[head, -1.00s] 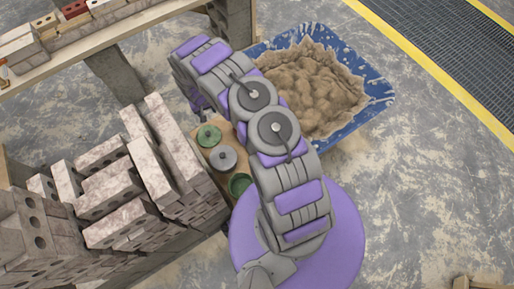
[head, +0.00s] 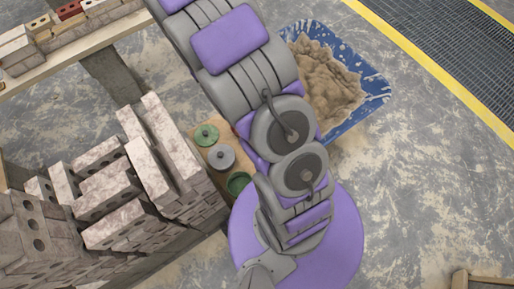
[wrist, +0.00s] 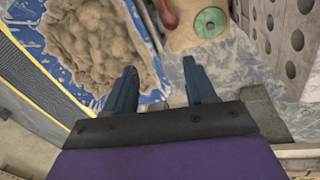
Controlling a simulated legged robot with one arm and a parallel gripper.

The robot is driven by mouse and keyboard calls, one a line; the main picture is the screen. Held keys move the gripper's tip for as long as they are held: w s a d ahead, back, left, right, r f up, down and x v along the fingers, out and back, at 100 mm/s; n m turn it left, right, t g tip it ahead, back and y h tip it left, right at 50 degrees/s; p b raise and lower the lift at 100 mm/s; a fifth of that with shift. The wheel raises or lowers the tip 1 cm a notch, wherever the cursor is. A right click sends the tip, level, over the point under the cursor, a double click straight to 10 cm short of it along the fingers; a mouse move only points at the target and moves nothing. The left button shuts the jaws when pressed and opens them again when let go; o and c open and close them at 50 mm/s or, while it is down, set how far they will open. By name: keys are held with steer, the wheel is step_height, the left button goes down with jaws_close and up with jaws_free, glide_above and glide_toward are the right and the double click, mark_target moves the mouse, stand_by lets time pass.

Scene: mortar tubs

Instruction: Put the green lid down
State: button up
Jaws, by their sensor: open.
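A round green lid (head: 206,135) with a small knob sits at the far end of a brown board in the head view. A green round lid also shows at the top of the wrist view (wrist: 210,22), lying flat and apart from my fingers. A grey lid (head: 221,157) and a green round tub (head: 238,183) with a darker inside stand in line below the green lid in the head view. My gripper (wrist: 159,67) is open, with nothing between its fingers. In the head view my gripper is out of sight.
A blue tray (head: 376,84) of mortar (head: 330,75) stands right of my arm. Stacked bricks (head: 115,190) stand close left of the board. A red object (wrist: 169,14) shows beside the lid in the wrist view.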

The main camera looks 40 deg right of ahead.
steer(key=s+a+r+y, duration=0.1)
steer(key=s+a+r, duration=0.2)
steer(key=s+r, duration=1.15)
steer(key=s+a+r+n, duration=0.1)
steer(key=s+a, duration=0.1)
steer(key=s, duration=0.8)
steer(key=s+a+r+n+g+y, duration=0.1)
steer(key=s+a+r, duration=0.1)
steer(key=s, duration=0.8)
steer(key=shift+s+a+g, duration=0.15)
steer(key=shift+a+g, duration=0.15)
